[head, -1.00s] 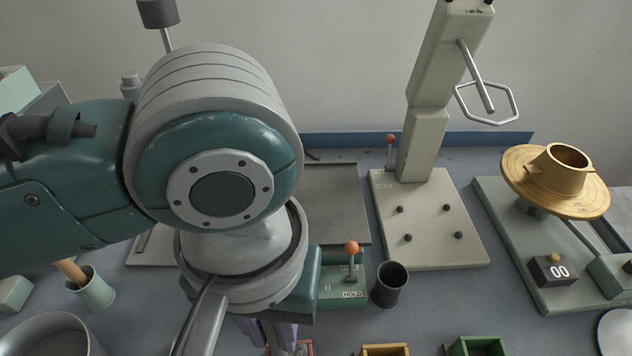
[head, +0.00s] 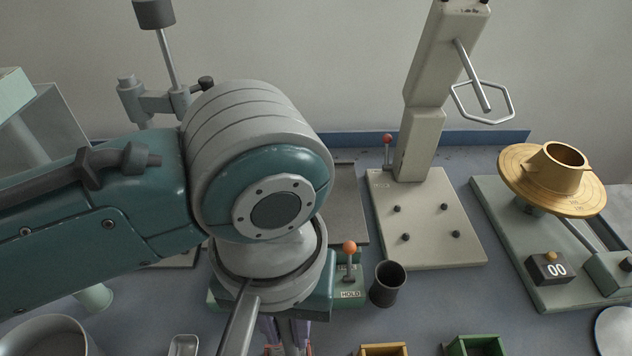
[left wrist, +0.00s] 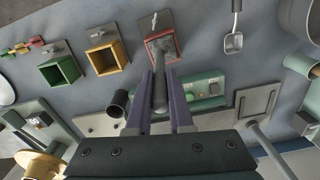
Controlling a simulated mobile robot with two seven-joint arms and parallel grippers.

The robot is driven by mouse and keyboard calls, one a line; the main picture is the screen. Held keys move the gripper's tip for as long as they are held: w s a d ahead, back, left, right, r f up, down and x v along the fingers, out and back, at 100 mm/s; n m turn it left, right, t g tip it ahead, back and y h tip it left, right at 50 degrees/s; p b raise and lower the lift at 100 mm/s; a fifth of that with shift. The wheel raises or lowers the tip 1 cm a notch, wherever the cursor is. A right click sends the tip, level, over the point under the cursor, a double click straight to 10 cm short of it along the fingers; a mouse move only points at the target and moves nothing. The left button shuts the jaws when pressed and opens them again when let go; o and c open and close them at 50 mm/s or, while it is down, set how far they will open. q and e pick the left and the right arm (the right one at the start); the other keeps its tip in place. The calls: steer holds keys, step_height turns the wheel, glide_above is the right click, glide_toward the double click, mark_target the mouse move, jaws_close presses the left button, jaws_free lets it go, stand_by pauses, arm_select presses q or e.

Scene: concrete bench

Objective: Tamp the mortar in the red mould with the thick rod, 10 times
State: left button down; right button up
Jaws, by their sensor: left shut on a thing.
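My left gripper (left wrist: 160,105) has two purple fingers closed around the thick grey rod (left wrist: 158,88) in the left wrist view. The rod points away from the gripper to the red mould (left wrist: 176,48). Its far end overlaps the mould's opening; I cannot tell how deep it reaches, and the mortar is hidden. In the head view the left arm and wrist cover most of this area, and only a little of the purple fingers (head: 268,332) shows at the bottom edge. My right gripper is in neither view.
A yellow mould (left wrist: 103,60) and a green mould (left wrist: 62,72) stand beside the red one. A dark cup (head: 388,284) is right of a green box with an orange-knobbed lever (head: 349,250). A metal scoop (left wrist: 234,42) lies nearby. A brass flow table (head: 555,180) stands far right.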

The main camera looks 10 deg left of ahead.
arm_select(q)
steer(key=shift+f, duration=0.7)
steer(key=shift+s+a+r, duration=0.1)
steer(key=shift+a+r, duration=0.1)
steer(key=shift+r, duration=0.7)
steer(key=shift+s+a+r, duration=0.1)
steer(key=shift+a+r, duration=0.05)
steer(key=shift+r, duration=0.75)
